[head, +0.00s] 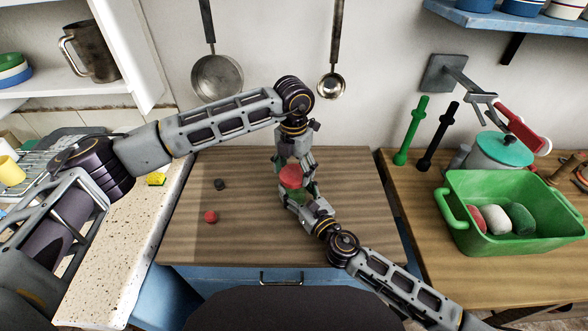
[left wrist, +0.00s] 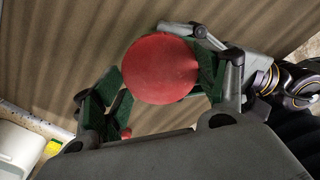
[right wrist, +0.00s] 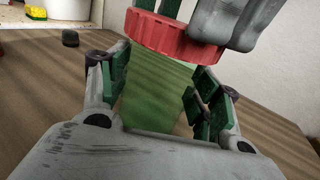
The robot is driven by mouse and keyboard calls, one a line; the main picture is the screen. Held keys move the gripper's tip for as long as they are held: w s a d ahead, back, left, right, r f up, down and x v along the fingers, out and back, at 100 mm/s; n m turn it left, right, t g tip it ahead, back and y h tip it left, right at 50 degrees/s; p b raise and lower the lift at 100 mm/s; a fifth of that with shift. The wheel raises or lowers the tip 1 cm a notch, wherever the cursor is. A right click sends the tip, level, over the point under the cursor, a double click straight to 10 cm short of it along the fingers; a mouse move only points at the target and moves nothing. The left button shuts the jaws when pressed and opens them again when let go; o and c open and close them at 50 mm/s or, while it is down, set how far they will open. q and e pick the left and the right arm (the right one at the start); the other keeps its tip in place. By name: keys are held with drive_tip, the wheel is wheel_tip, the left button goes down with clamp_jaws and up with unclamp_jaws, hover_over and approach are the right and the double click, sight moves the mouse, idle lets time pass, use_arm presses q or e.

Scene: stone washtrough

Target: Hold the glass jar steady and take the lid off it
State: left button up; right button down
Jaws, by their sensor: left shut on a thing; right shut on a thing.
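The glass jar stands on the brown worktop (head: 350,210), mostly hidden by my grippers in the head view. In the right wrist view the see-through, green-tinted jar (right wrist: 152,98) is upright between the fingers of my right gripper (right wrist: 158,100), which is shut on it. The red round lid (head: 291,176) is over the jar's top; I cannot tell if a gap lies between them. My left gripper (head: 291,160) comes from above and is shut on the lid, which also shows in the left wrist view (left wrist: 160,68).
A small red piece (head: 210,216) and a dark piece (head: 219,184) lie left of the grippers. A green tub (head: 510,220) with several rounded lumps stands right. A yellow sponge (head: 156,179) lies on the left counter. The worktop's front is clear.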

sight(294, 173)
use_arm(q)
drive_tip(key=n, duration=0.5)
drive_tip(key=shift+n, duration=0.3)
drive_tip(key=n, duration=0.4)
drive_tip(key=shift+n, duration=0.4)
drive_tip(key=n, duration=0.4)
drive_tip(key=shift+n, duration=0.3)
drive_tip(key=n, duration=0.4)
drive_tip(key=shift+w+n, duration=0.1)
drive_tip(key=shift+n, duration=0.3)
drive_tip(key=shift+r, duration=1.2)
drive_tip(key=shift+r, duration=1.95)
use_arm(e)
drive_tip(key=shift+c, duration=1.3)
unclamp_jaws()
